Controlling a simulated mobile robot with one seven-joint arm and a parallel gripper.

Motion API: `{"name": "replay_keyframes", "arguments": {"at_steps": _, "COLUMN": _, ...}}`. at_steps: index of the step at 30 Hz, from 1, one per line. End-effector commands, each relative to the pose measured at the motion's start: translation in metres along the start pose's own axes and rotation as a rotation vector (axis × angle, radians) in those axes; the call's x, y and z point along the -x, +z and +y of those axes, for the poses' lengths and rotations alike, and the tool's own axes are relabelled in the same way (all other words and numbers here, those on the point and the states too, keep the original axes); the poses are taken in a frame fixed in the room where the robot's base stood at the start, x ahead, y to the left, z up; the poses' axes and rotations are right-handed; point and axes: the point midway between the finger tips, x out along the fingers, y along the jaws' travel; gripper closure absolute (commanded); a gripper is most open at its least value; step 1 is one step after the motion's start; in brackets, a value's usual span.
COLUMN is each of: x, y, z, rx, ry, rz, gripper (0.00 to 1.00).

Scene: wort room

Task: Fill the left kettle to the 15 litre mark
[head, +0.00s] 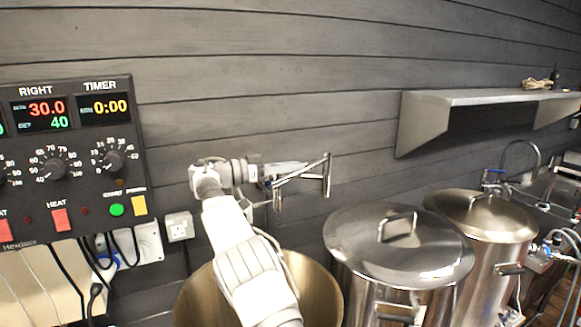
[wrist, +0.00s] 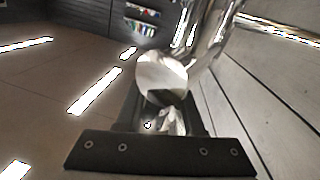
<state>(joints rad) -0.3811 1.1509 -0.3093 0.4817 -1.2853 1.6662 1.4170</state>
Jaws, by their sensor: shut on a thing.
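My gripper (head: 266,177) is raised above the open kettle at the wall and is shut on a chrome swing spout (head: 305,172). In the wrist view the jaws (wrist: 163,112) close on a shiny metal part (wrist: 162,75), with bright pipe behind it. The open steel kettle (head: 317,295) is the leftmost kettle in the head view. My arm covers much of its mouth. Its water level and any litre marks are hidden, and I cannot see whether water runs from the spout.
A lidded kettle (head: 350,245) stands close to its right, with another lidded pot (head: 500,220) beyond. A control panel (head: 75,155) hangs at left, showing RIGHT 30.0 over 40 and TIMER 0:00. A metal shelf (head: 470,97) juts from the wall at upper right.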

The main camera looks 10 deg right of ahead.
Motion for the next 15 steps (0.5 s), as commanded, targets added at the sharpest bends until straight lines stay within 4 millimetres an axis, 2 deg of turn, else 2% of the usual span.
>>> {"name": "replay_keyframes", "arguments": {"at_steps": 7, "x": -0.0004, "y": -0.0004, "z": 0.0003, "rx": 0.001, "ry": 0.001, "rz": 0.001, "gripper": 1.0}}
{"name": "replay_keyframes", "arguments": {"at_steps": 8, "x": -0.0004, "y": -0.0004, "z": 0.0003, "rx": 0.002, "ry": 0.001, "rz": 0.001, "gripper": 0.6}}
{"name": "replay_keyframes", "arguments": {"at_steps": 9, "x": -0.0004, "y": -0.0004, "z": 0.0003, "rx": 0.002, "ry": 0.001, "rz": 0.001, "gripper": 0.53}}
{"name": "replay_keyframes", "arguments": {"at_steps": 15, "x": -0.0003, "y": -0.0002, "z": 0.0002, "rx": 0.001, "ry": 0.001, "rz": 0.0, "gripper": 0.52}}
